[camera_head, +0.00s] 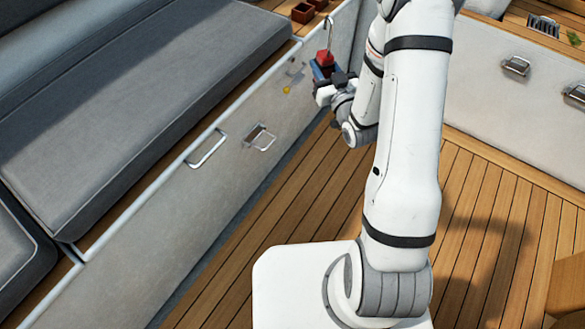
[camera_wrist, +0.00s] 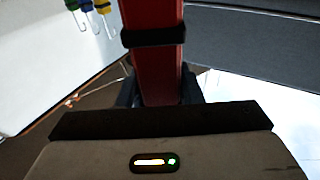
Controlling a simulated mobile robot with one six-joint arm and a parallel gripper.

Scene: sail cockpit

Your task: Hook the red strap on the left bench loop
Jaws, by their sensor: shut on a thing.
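The red strap (camera_head: 325,58) is upright in my gripper (camera_head: 327,82), with a metal hook (camera_head: 328,32) rising from its top. In the wrist view the red strap (camera_wrist: 152,70), with a black band across it, runs up from between my gripper's fingers (camera_wrist: 160,92). The gripper is shut on it, beside the far end of the left bench's white front. A long metal loop (camera_head: 207,150) on that bench's upper front edge is left of and nearer than the gripper. The hook appears apart from this loop. The strap's lower end is hidden by the gripper.
The left bench has grey cushions (camera_head: 150,75), a latch handle (camera_head: 260,137) and a small yellow spot (camera_head: 287,90) on its front. Several coloured straps with hooks (camera_wrist: 88,8) show in the wrist view. The teak floor (camera_head: 490,230) is open at right.

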